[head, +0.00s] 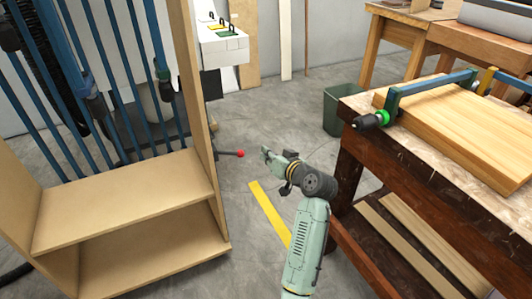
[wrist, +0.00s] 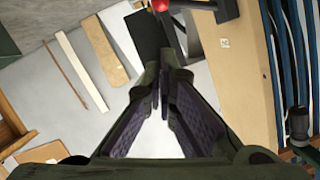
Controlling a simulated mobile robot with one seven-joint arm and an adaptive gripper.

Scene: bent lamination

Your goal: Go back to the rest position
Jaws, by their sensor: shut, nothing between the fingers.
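My gripper (head: 267,154) is at the end of my raised green arm, over the open floor between the wooden rack and the workbench. In the wrist view my gripper (wrist: 163,108) shows its two dark fingers closed together at the tips, with nothing between them. It touches nothing that I can see.
A wooden rack (head: 130,195) with blue clamps stands at the left. A workbench (head: 360,108) at the right bears a wood panel (head: 465,120) with blue clamps. A green bin (head: 341,108) stands behind. A red-knobbed handle (head: 240,153) juts out near my gripper.

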